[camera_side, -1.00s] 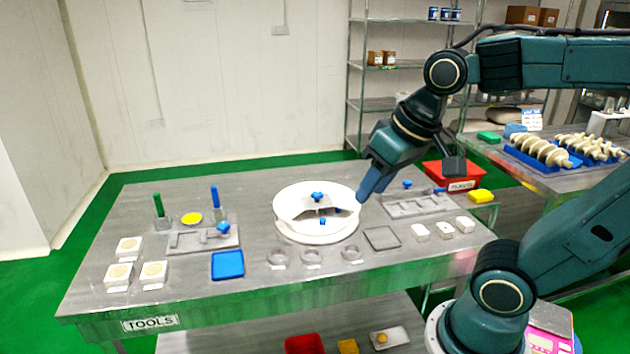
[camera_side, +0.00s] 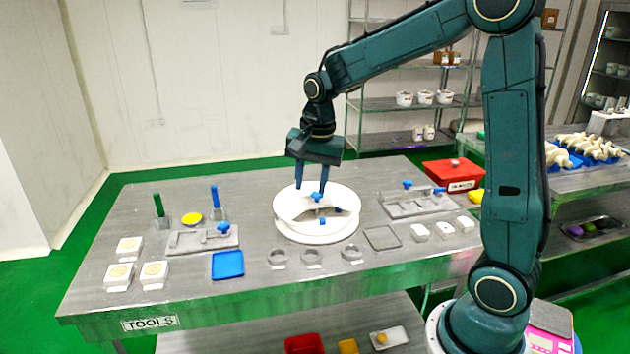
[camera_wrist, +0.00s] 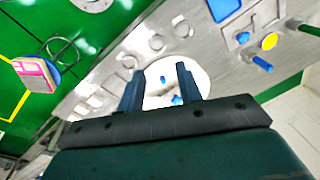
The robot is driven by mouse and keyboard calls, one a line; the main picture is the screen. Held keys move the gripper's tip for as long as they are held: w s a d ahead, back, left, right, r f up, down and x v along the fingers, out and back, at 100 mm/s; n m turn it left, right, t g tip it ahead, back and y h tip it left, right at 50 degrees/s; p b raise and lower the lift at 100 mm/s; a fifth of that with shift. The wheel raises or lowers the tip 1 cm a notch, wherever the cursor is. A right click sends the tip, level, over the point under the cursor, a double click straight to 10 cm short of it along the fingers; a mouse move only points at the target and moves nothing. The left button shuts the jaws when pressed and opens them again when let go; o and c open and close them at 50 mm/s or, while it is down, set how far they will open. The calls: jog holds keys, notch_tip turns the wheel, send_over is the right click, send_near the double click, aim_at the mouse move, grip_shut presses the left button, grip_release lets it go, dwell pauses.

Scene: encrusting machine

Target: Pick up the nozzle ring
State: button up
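Three small grey rings lie in a row near the table's front edge: a left ring (camera_side: 277,257), a middle ring (camera_side: 312,256) and a right ring (camera_side: 351,253). I cannot tell which of them is the nozzle ring. In the wrist view, small rings (camera_wrist: 180,27) show beyond the fingertips. My gripper (camera_side: 311,190) points down over the white round unit (camera_side: 318,235), which has blue knobs, behind the rings. In the wrist view my gripper (camera_wrist: 161,68) has its two fingers apart, with only the white unit seen between them.
A blue tray (camera_side: 228,265) lies left of the rings, and a thin square frame (camera_side: 382,237) lies to their right. Grey plates with blue knobs stand left (camera_side: 190,240) and right (camera_side: 425,206). A red bin (camera_side: 455,178) stands at the back right.

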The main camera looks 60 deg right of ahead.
jog(key=w+d+f+m+g, duration=0.1)
jog(key=w+d+f+m, duration=0.4)
jog(key=f, duration=0.5)
jog(key=shift+w+d+f+m+g, duration=0.2)
jog(key=shift+w+d+m+g, duration=0.1)
jog(key=shift+w+d+m, duration=0.15)
jog(key=shift+a+f, duration=0.1)
send_over(306, 249)
jog(key=shift+a+f, duration=0.15)
jog(key=shift+f, duration=4.05)
jog(key=shift+f, duration=2.6)
jog(key=shift+c, duration=0.4)
grip_shut()
